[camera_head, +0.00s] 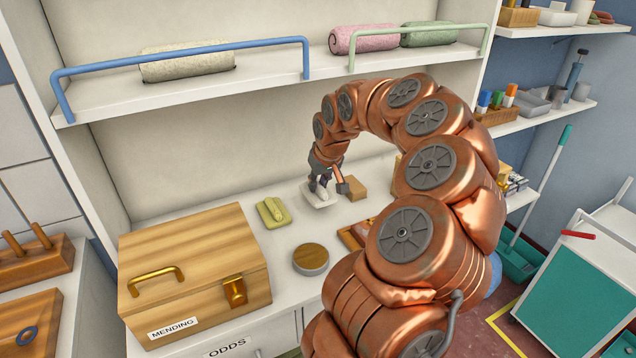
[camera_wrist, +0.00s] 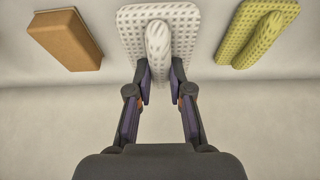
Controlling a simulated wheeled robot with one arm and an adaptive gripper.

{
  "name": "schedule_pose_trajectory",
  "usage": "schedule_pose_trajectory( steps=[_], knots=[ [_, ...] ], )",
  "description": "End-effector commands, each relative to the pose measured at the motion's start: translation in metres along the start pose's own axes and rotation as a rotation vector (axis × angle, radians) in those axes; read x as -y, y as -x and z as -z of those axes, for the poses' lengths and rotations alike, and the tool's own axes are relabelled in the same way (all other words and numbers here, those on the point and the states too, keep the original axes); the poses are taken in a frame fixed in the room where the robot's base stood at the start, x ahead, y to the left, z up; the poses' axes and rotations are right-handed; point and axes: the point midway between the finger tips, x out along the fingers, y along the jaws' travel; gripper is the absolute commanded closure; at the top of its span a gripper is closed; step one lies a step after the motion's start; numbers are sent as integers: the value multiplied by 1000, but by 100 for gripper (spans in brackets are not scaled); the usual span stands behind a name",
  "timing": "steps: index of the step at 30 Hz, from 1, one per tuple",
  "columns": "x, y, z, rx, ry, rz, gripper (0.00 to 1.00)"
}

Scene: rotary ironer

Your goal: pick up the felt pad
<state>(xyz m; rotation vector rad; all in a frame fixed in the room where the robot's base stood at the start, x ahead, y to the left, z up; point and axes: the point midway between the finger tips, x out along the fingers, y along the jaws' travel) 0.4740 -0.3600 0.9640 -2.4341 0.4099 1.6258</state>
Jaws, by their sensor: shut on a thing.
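A white dimpled pad with a raised grip (camera_wrist: 130,30) is in the middle of the wrist view, between my fingertips. It also shows in the head view (camera_head: 322,201), at the worktop. My gripper (camera_wrist: 160,85) is shut on its raised grip; in the head view my gripper (camera_head: 323,180) partly covers the pad. I cannot tell whether the pad touches the worktop. A yellow-green pad of like shape (camera_wrist: 238,42) lies to its right in the wrist view, and to its left in the head view (camera_head: 271,213). Which pad is felt is not clear by look.
A brown block (camera_wrist: 65,40) lies close by the white pad. A round wooden-topped tin (camera_head: 310,258) and a wooden MENDING box (camera_head: 190,265) stand nearer the front. A shelf with a blue rail (camera_head: 180,63) hangs above.

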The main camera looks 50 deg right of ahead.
Motion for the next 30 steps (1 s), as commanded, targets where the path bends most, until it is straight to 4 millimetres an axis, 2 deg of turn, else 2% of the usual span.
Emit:
schedule_pose_trajectory(
  steps=[8, 21, 30],
  knots=[
    [9, 13, -27, -2, -1, -1, 100],
    [34, 46, -90, -2, -1, -2, 100],
    [43, 60, -112, -2, -2, -2, 100]
  ],
)
